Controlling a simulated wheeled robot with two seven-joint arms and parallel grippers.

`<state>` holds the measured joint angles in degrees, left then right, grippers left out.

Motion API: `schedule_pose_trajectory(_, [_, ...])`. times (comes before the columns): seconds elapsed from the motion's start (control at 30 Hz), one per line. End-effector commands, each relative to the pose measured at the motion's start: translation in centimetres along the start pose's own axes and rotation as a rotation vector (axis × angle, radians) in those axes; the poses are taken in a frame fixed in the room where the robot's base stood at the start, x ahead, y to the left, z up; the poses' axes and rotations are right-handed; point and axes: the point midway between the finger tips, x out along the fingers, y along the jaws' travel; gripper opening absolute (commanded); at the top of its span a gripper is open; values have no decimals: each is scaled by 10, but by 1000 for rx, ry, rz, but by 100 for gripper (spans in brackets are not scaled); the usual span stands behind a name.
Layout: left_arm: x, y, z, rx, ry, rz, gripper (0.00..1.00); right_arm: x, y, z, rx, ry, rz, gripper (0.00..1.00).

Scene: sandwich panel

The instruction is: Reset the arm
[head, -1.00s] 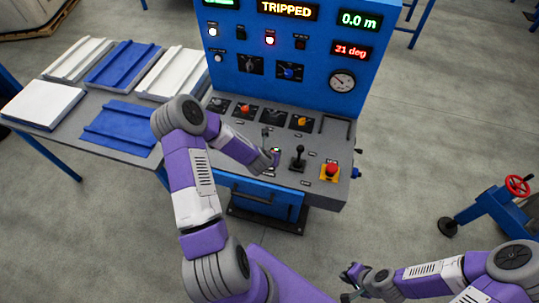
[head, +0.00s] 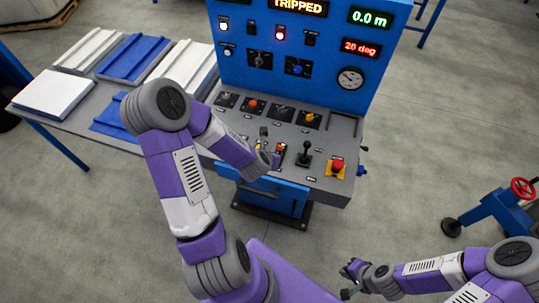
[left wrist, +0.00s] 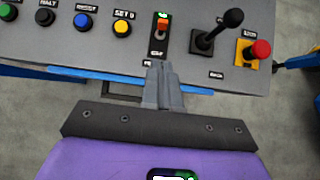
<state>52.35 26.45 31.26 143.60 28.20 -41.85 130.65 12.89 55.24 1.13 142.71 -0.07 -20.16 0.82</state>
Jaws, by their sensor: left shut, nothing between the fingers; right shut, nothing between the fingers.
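The blue control panel (head: 384,60) stands ahead with a grey sloped desk. My left gripper (head: 268,160) reaches over the desk's front edge. In the left wrist view the left gripper (left wrist: 163,75) is shut and empty, its fingertips pointing at a small switch (left wrist: 163,27) with a red lever and a green light. The fingertips look a little short of the switch; contact cannot be told. My forearm hides part of the desk's left side. My right gripper (head: 351,280) is low at the bottom, away from the panel, shut and empty.
A black joystick (head: 304,154) and a red button on a yellow base (head: 337,168) stand right of the switch. A table (head: 75,133) with white and blue panels stands left.

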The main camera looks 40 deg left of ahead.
Motion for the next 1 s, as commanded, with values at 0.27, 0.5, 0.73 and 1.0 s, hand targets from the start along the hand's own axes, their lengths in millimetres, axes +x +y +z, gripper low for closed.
schedule_pose_trajectory(0.27, [-1,0,0,0,0,0,0,0,0,0,0,0,0,0])
schedule_pose_trajectory(0.5, [0,0,0,0,0,-1,0,0,0,0,0,0,0,0])
schedule_pose_trajectory(0.73, [8,-18,-14,171,25,-57,0,4,2,0,0,0,0,0])
schedule_pose_trajectory(1.0, [31,-87,-81,948,54,-318,0,18,7,-1,0,0,0,0])
